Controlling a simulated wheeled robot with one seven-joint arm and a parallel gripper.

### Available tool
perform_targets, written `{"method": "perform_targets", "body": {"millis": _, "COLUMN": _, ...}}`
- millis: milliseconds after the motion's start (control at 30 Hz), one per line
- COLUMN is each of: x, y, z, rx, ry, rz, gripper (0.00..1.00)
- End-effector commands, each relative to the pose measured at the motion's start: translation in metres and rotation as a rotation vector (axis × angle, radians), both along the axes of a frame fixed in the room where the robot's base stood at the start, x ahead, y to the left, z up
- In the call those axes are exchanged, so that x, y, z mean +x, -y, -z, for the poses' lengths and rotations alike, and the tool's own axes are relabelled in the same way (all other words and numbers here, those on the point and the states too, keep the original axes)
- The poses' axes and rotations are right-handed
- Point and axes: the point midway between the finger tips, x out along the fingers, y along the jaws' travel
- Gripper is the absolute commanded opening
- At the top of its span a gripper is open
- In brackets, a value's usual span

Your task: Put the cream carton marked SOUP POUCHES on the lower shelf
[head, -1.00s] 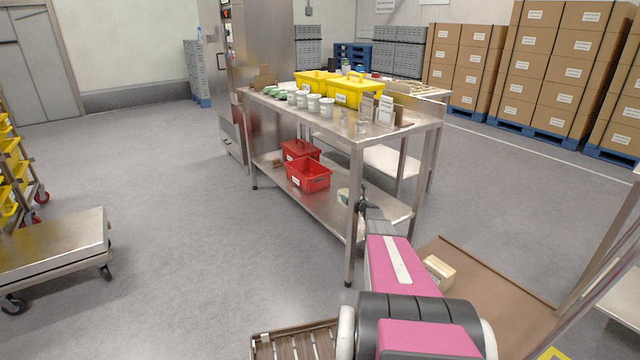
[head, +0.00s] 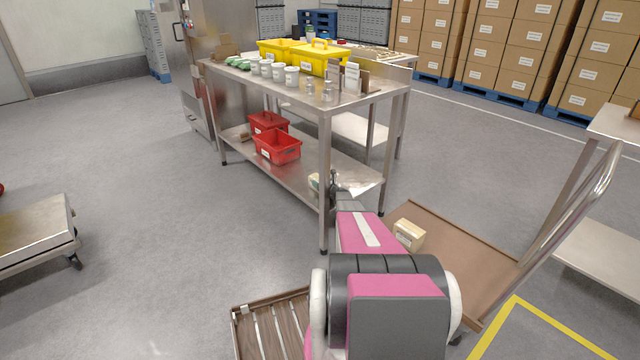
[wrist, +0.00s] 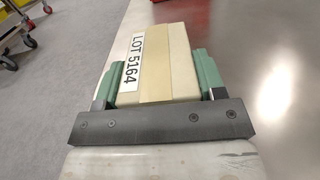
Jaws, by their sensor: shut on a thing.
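My gripper (wrist: 157,72) is shut on a cream carton (wrist: 180,60) with a white label reading LOT 5164; no SOUP POUCHES marking shows on the visible faces. Its green fingers press both sides. In the head view my gripper (head: 333,184) is by the near right post of the steel table, at the height of the lower shelf (head: 300,174). The held carton (head: 314,182) shows as a small pale patch behind the post. In the wrist view steel shelf surface (wrist: 270,70) lies right of the carton and floor lies left. I cannot tell whether the carton touches the shelf.
Red bins (head: 277,146) stand farther along the lower shelf. The table top (head: 300,94) holds yellow bins (head: 318,62) and white tubs (head: 278,72). Another cream carton (head: 408,234) sits on the brown cart (head: 460,262) at right. Shelf space between the red bins and my gripper looks clear.

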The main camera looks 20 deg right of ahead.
Motion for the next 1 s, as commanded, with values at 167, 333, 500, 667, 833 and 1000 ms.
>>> {"method": "perform_targets", "body": {"millis": 167, "x": 0.0, "y": 0.0, "z": 0.002, "rx": 0.001, "ry": 0.001, "rz": 0.0, "gripper": 0.21}}
{"method": "perform_targets", "body": {"millis": 333, "x": 0.0, "y": 0.0, "z": 0.003, "rx": 0.0, "ry": 0.0, "rz": 0.0, "gripper": 0.89}}
{"method": "perform_targets", "body": {"millis": 500, "x": 0.0, "y": 0.0, "z": 0.003, "rx": 0.0, "ry": 0.0, "rz": 0.0, "gripper": 0.89}}
{"method": "perform_targets", "body": {"millis": 667, "x": 0.0, "y": 0.0, "z": 0.001, "rx": 0.0, "ry": 0.0, "rz": 0.0, "gripper": 0.89}}
{"method": "perform_targets", "body": {"millis": 833, "x": -0.012, "y": 0.003, "z": -0.001, "rx": 0.0, "ry": 0.0, "rz": 0.001, "gripper": 0.89}}
{"method": "perform_targets", "body": {"millis": 1000, "x": -0.037, "y": 0.013, "z": -0.002, "rx": 0.001, "ry": 0.0, "rz": 0.003, "gripper": 0.89}}
